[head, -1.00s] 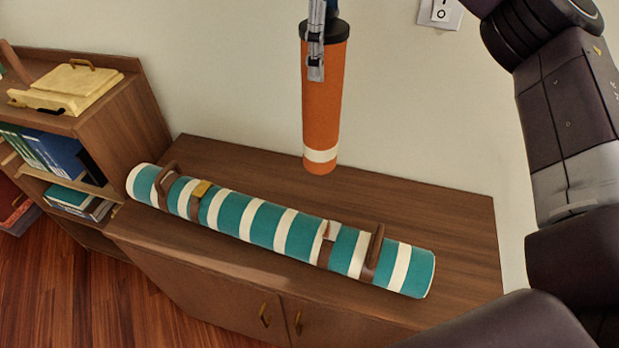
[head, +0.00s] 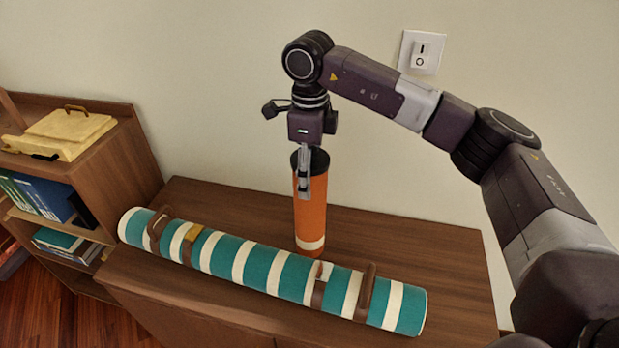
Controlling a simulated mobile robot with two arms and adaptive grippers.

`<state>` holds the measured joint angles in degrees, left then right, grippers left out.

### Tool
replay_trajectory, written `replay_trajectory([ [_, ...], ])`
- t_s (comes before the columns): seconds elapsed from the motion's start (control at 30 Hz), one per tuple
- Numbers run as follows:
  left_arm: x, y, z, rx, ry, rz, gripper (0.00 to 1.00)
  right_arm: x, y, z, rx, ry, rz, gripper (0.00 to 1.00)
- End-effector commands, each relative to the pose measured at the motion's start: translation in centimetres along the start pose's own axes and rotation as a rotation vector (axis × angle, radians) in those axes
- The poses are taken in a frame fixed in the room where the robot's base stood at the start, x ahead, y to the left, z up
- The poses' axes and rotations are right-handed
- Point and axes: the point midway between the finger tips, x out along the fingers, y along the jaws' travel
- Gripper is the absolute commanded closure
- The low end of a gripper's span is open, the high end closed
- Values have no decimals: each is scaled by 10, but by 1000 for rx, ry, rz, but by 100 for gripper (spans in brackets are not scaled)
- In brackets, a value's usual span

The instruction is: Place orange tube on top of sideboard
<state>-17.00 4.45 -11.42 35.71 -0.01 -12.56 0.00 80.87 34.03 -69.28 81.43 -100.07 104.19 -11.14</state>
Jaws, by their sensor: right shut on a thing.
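The orange tube (head: 312,208), with a black cap and a cream band near its foot, is upright behind the striped roll on the sideboard (head: 440,255). Its lower end is at the sideboard's top; the roll partly hides its foot, so I cannot tell for sure if it touches. My right gripper (head: 304,185) comes down from above and is shut on the tube's upper part. My left gripper is not in view.
A long teal and cream striped roll (head: 255,262) with brown handles lies across the sideboard's front. A bookshelf (head: 130,150) with books and a yellow case (head: 65,133) stands at left. A light switch (head: 421,53) is on the wall. The sideboard's right part is clear.

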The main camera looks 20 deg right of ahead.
Motion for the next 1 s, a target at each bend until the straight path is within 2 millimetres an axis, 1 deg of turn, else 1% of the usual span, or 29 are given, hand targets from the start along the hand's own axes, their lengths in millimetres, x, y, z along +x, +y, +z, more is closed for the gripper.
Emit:
replay_trajectory([
  [0.03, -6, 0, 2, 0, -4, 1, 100, 6, 0, -1, 0, 2, 2, 93],
  [0.13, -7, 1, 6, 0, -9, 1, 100, 17, 0, 0, -1, 0, 0, 93],
  [0.43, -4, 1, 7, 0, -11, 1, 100, 21, 0, 0, -1, -1, -1, 93],
  [0.47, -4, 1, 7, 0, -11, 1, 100, 22, 0, 0, -1, 0, -1, 45],
  [0.5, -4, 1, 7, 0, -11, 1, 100, 20, 0, 0, -1, 0, -1, 40],
  [0.6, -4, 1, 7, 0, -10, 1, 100, 20, 0, 0, -1, 0, 0, 29],
  [0.63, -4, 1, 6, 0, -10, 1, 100, 20, 0, 0, -1, 0, 0, 28],
  [0.87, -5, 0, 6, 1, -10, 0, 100, 20, 0, 0, -1, 0, 0, 28],
  [0.97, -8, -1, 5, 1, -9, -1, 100, 17, 0, 0, -1, -1, -1, 28],
  [1.0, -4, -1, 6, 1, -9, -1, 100, 15, 0, 1, -1, -2, -2, 28],
])
